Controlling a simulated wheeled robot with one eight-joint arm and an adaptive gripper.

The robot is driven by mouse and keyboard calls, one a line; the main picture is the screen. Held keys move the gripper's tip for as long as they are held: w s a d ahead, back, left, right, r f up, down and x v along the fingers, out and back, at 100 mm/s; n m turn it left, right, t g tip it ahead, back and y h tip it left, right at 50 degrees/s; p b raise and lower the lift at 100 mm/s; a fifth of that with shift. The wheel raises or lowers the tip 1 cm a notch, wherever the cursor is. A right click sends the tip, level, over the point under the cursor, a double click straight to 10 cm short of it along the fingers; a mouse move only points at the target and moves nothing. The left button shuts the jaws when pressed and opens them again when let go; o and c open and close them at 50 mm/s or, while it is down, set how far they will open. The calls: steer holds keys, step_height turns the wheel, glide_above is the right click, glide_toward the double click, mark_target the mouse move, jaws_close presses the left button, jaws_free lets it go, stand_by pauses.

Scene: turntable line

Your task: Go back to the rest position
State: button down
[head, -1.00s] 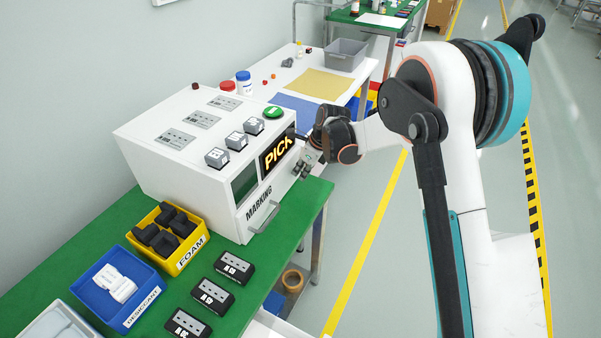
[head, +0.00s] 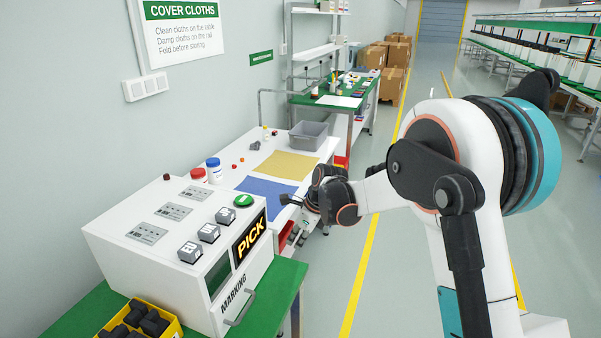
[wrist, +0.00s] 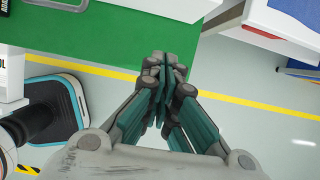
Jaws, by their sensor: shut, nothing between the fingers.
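My gripper (wrist: 165,62) is shut and empty in the wrist view, its fingertips together above the front edge of the green bench (wrist: 100,35) and the floor. In the head view my gripper (head: 287,199) points left, in front of the white table and just right of the white marking machine (head: 155,252). The machine's display reads PICK. No object hangs from the fingers. My arm folds from the right side of the head view.
A white table holds a blue cloth (head: 262,189), a yellow cloth (head: 284,164) and a grey bin (head: 308,135). A yellow foam bin (head: 172,327) sits at lower left. The grey floor (head: 400,265) to the right is open, with yellow lines.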

steer(key=s+d+r+n+t+h, duration=0.25)
steer(key=s+d+r+n, duration=0.65)
steer(key=s+d+r, duration=0.55)
steer(key=s+d+r+n+t+h, duration=0.1)
steer(key=s+d+n, duration=0.3)
steer(key=s, duration=0.5)
steer(key=s+d+r+n+t, duration=0.1)
steer(key=s+d+n, duration=0.3)
steer(key=s+n, duration=0.4)
steer(key=shift+s+d+n+t+h, duration=0.25)
steer(key=shift+s+n+t+h, duration=0.25)
steer(key=shift+s, duration=0.65)
